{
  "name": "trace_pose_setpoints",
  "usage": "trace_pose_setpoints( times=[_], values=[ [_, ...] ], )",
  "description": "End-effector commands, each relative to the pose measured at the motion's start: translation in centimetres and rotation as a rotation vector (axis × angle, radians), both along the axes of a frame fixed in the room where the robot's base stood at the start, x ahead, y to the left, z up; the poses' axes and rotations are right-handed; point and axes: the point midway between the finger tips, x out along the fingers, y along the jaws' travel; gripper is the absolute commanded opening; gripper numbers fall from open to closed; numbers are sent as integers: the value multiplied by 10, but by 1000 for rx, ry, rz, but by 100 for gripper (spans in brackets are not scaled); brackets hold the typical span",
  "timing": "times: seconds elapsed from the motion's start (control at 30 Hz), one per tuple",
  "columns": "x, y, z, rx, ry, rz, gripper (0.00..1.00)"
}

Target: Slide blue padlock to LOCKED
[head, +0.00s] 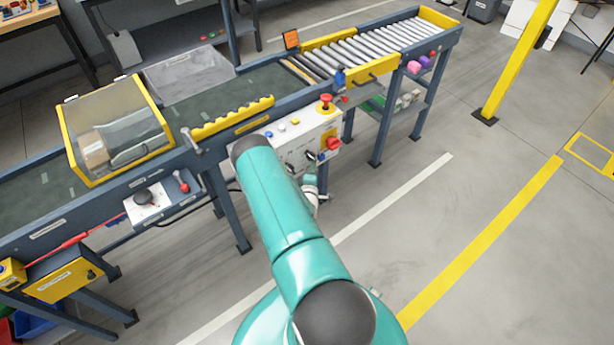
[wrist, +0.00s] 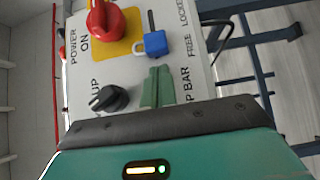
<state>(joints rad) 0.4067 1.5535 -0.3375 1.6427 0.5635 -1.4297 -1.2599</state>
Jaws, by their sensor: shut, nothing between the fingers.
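The blue padlock (wrist: 155,43) sits on a pale panel (wrist: 135,72) in the wrist view, at the lower end of a dark slot, level with the word FREE. The slot (wrist: 151,20) runs up from it towards the word LOCKED (wrist: 182,12) at the top edge. My gripper (wrist: 159,70) is shut and empty, its green fingers just below the padlock in the picture. A small gap shows between them; I cannot tell the depth. In the head view my arm covers part of the control panel (head: 300,130).
A red knob (wrist: 103,20) on a yellow plate is left of the padlock. A black knob (wrist: 109,98) is left of my fingers. In the head view a conveyor (head: 273,82) runs behind the panel, with a guarded machine (head: 115,130) at left. Open floor lies to the right.

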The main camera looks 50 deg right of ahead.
Motion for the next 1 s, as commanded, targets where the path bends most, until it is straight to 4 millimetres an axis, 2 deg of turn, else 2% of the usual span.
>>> trace_pose_setpoints(
  times=[0.13, 0.57, 0.8, 1.0],
  values=[
    [-2, -11, 0, 0, -1, 0, 0],
    [-4, -17, 0, 0, -1, 0, 0],
    [-13, -53, -1, -1, -1, -1, 0],
    [-14, -61, 0, 0, 0, 0, 0]
  ],
)
